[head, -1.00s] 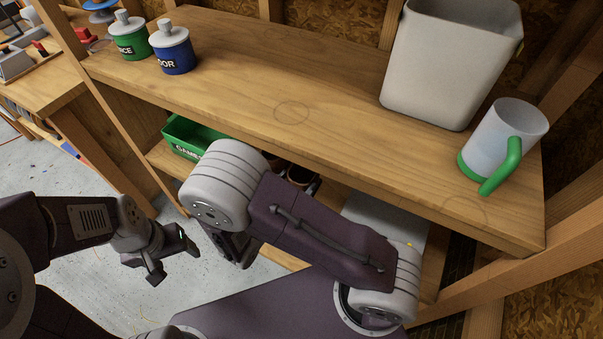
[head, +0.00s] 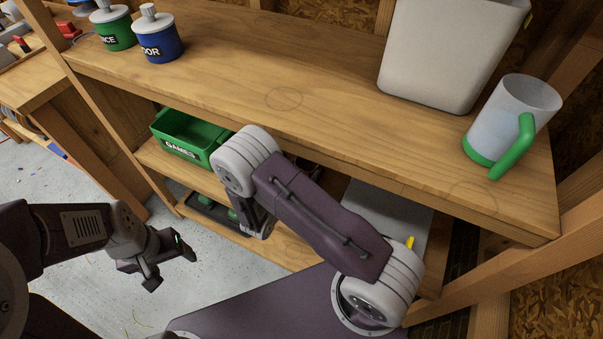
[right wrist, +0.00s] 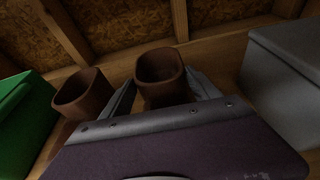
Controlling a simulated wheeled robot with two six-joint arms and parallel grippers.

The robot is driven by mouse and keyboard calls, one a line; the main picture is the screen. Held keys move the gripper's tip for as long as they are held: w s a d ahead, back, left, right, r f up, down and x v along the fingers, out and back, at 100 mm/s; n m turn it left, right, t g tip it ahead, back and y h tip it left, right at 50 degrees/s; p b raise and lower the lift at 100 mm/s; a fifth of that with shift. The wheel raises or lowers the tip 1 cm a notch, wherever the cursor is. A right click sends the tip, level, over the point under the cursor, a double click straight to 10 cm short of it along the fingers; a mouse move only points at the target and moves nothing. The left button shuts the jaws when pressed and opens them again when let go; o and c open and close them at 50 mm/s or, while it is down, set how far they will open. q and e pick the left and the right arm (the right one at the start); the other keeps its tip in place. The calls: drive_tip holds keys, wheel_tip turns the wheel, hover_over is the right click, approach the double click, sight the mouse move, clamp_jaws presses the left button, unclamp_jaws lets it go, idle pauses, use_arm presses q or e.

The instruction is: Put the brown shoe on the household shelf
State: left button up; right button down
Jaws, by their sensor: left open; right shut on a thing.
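In the right wrist view, my right gripper (right wrist: 163,88) is shut on a brown shoe (right wrist: 160,66), its open top facing up between the fingers. A second, similar brown shoe (right wrist: 83,95) stands to its left, apart from it. Both are on the lower level of the wooden shelf unit (head: 300,120); I cannot tell whether the held shoe touches the board. In the head view my right gripper and the shoe are hidden behind my arm and under the top board. My left gripper (head: 170,267) is open and empty above the floor, left of the unit.
A green GAMES bin (head: 190,140) stands left on the middle board, and a grey box (right wrist: 285,75) stands to the right of the shoes. On the top board are a green canister (head: 113,28), a blue canister (head: 160,40), a grey bin (head: 445,55) and a mug (head: 505,120).

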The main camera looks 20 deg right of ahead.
drive_tip(key=shift+r, duration=0.15)
drive_tip(key=shift+c, duration=0.8)
unclamp_jaws()
drive_tip(key=shift+f, duration=0.2)
drive_tip(key=shift+r, duration=0.3)
drive_tip(key=p+v, duration=0.2)
drive_tip(key=v, duration=1)
